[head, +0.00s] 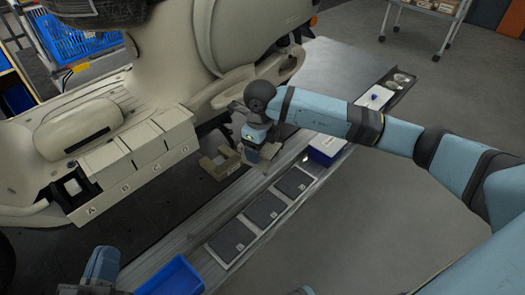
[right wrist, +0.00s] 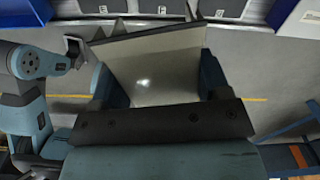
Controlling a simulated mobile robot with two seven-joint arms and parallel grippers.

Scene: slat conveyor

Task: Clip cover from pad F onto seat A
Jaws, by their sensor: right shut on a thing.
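My right gripper (head: 263,160) is shut on a beige cover (right wrist: 155,65), holding it above the conveyor. In the right wrist view the cover is a pale, shiny panel between the two blue-grey fingers (right wrist: 155,88); the head view shows little of it. Seat A (head: 72,187) is the leftmost place in the beige row on the vehicle's side, an open recess with dark and white inside. My left gripper (head: 78,290) is at the bottom left, partly cut off; its jaw state is unclear. Three dark pads (head: 264,211) lie on the conveyor, apparently bare; their letters are hard to read.
Beige covers (head: 142,150) fill the places right of seat A. A blue bin (head: 172,278) stands at the conveyor's near end, and a blue-and-white bin (head: 325,149) beyond the pads.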

